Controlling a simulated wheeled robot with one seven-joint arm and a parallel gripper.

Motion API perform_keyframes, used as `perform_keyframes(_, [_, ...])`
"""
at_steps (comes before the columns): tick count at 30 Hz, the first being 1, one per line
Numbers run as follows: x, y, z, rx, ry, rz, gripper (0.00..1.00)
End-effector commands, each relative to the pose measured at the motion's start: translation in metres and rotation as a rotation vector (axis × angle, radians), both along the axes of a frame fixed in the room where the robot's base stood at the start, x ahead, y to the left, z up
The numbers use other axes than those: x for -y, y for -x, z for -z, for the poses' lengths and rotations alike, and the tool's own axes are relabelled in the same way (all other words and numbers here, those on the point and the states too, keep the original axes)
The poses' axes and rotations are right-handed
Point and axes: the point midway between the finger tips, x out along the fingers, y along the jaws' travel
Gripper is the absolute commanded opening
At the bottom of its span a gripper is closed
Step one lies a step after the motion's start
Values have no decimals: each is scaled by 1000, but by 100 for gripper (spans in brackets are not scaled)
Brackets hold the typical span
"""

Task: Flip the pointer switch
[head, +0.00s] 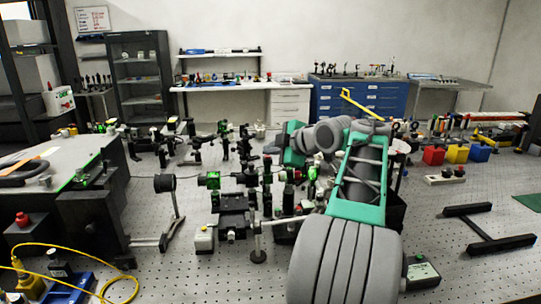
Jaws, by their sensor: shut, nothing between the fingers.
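I cannot tell for sure which thing is the pointer switch. A small dark box with a pale green labelled face (422,272) lies on the bench just right of my arm, partly hidden by it. A small pale box with a yellow-green top (204,238) stands left of the arm, beside a black stage (234,212). My grey and green arm reaches over the middle of the bench. My gripper's fingers do not show; the arm hides that area.
Crowded optical mounts (213,181) stand left of my arm. A black lens holder (165,184) and a yellow cable (95,262) are at left. Black rails (490,243) lie at right.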

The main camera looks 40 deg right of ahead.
Motion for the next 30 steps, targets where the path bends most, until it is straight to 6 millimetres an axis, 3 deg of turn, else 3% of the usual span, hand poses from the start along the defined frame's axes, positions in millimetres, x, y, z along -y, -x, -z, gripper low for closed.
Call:
perform_keyframes(26, [-4, 5, -16, 0, 0, 0, 0])
perform_keyframes(30, [-5, 8, -26, 1, 1, 0, 0])
